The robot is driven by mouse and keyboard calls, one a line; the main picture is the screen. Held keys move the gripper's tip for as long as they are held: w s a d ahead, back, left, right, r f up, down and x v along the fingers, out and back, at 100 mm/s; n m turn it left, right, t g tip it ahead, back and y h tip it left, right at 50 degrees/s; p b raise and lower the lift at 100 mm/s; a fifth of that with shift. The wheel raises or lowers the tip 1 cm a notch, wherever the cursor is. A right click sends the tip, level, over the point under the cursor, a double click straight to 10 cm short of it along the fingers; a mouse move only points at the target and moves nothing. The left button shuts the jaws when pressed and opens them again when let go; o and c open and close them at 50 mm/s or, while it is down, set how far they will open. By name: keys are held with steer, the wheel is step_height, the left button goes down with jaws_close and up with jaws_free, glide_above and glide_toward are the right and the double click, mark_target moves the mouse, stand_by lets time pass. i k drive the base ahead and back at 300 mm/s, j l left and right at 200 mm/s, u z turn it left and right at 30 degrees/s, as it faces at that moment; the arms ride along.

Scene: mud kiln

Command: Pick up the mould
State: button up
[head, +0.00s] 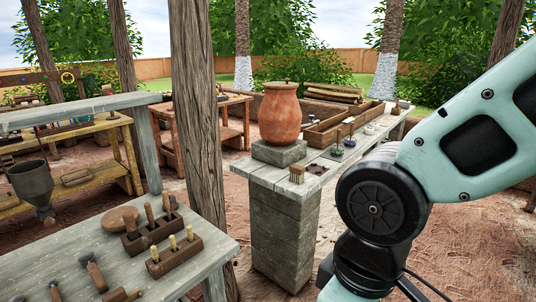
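I cannot tell for certain which thing is the mould. A small wooden piece with slots (76,177) lies on the low wooden bench at the left and could be it. Long open wooden boxes (325,132) on the grey bench in the middle are also box-like. My arm fills the right side of the view and runs out of the bottom edge. My gripper is out of view, so its state and what it may hold are hidden.
A clay jar (280,115) stands on a grey block at the near end of the middle bench (262,176). A wooden post (193,110) rises left of it. The near-left table (90,240) carries tools and wooden tool holders. Bare reddish ground lies between.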

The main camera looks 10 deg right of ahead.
mark_target(367, 130)
steer(key=i+l+z, duration=0.2)
steer(key=i+z, duration=1.3)
steer(key=i+l, duration=0.1)
steer(key=i, duration=1.7)
steer(key=i+u, duration=0.35)
steer(key=i+l+u, duration=0.15)
steer(key=i+u, duration=0.2)
steer(key=i, duration=0.15)
steer(key=i+l+u, duration=0.2)
steer(key=i+u, duration=0.15)
